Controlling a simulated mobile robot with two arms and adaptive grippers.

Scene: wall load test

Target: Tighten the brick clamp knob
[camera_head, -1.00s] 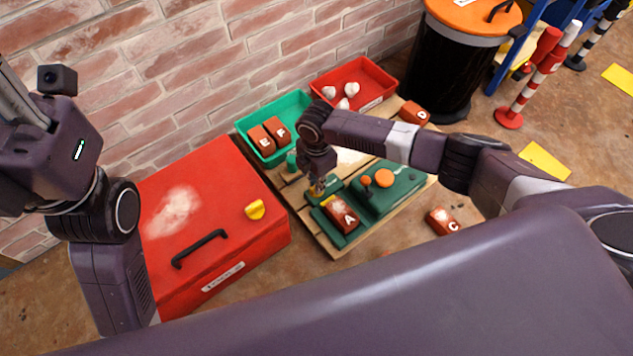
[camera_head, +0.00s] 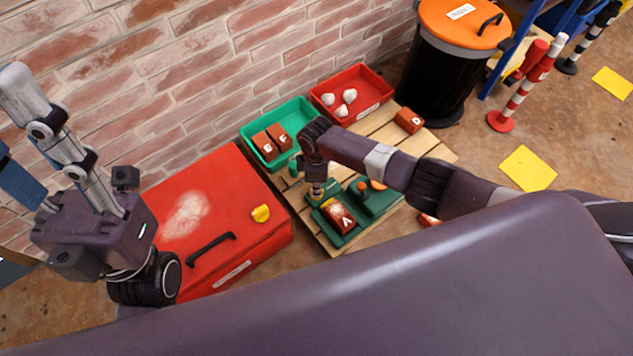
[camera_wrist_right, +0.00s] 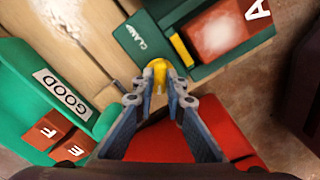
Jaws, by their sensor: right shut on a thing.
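My right gripper (camera_head: 317,190) is over the green clamp fixture (camera_head: 350,238) on the wooden pallet. In the right wrist view my right gripper (camera_wrist_right: 160,92) is shut on the yellow clamp knob (camera_wrist_right: 159,72), beside the green block labelled CLAMP (camera_wrist_right: 146,38). In the head view the gripper mostly hides the knob. A red brick marked A (camera_head: 341,218) lies in the fixture; it also shows in the right wrist view (camera_wrist_right: 217,35), with a yellow strip (camera_wrist_right: 181,49) along its near end. My left gripper (camera_head: 35,135) is raised at the left, fingers apart, away from the fixture.
A green bin (camera_head: 246,134) holds bricks E and F. A red bin (camera_head: 371,76) holds white lumps. A brick (camera_head: 408,120) lies on the pallet (camera_head: 437,150). The red chest (camera_head: 236,206) stands close left of the pallet. A black barrel (camera_head: 434,78) stands behind, against the brick wall.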

